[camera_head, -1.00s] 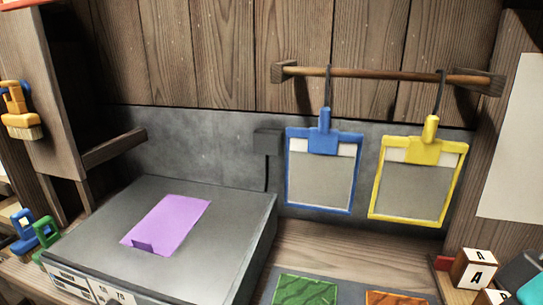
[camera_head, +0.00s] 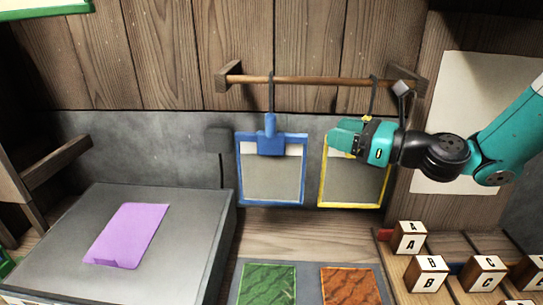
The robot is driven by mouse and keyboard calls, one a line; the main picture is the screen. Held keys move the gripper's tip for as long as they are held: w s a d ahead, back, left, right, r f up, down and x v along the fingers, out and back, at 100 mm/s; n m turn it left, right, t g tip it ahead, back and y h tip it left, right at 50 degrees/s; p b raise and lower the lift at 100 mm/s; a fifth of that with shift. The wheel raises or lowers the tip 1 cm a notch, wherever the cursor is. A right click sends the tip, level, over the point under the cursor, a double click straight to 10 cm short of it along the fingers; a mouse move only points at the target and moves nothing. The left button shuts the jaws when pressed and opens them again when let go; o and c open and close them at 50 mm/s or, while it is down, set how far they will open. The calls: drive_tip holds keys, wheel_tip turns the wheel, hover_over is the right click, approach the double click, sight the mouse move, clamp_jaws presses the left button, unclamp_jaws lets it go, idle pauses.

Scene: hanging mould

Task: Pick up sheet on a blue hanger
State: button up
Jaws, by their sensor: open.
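The blue hanger (camera_head: 269,135) hangs by its dark hook from a wooden rod (camera_head: 320,80). My gripper (camera_head: 336,136), teal, is in front of the yellow hanger's upper part, reaching in from the right and pointing left toward the blue hanger. It is open, and a clear gap separates it from the blue hanger. Whether it touches the yellow hanger cannot be told.
A grey box-like table (camera_head: 190,225) with a purple sheet (camera_head: 130,235) stands at left. Green (camera_head: 268,284) and orange (camera_head: 350,286) patterned panels lie below the hangers. Lettered blocks (camera_head: 427,273) sit at lower right. Space in front of the blue hanger is free.

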drive_tip(key=p, duration=0.4)
approach(275, 123)
drive_tip(key=w+x, duration=0.1)
drive_tip(key=x, duration=0.4)
drive_tip(key=p+x, duration=0.2)
drive_tip(key=x, duration=0.1)
drive_tip(key=p+x, duration=0.1)
drive_tip(key=x, duration=0.1)
drive_tip(key=shift+s+a, duration=0.25)
drive_tip(key=shift+a, duration=0.1)
drive_tip(key=shift+w+a, duration=0.15)
drive_tip(key=c, duration=0.9)
clamp_jaws()
drive_tip(key=shift+r, duration=0.15)
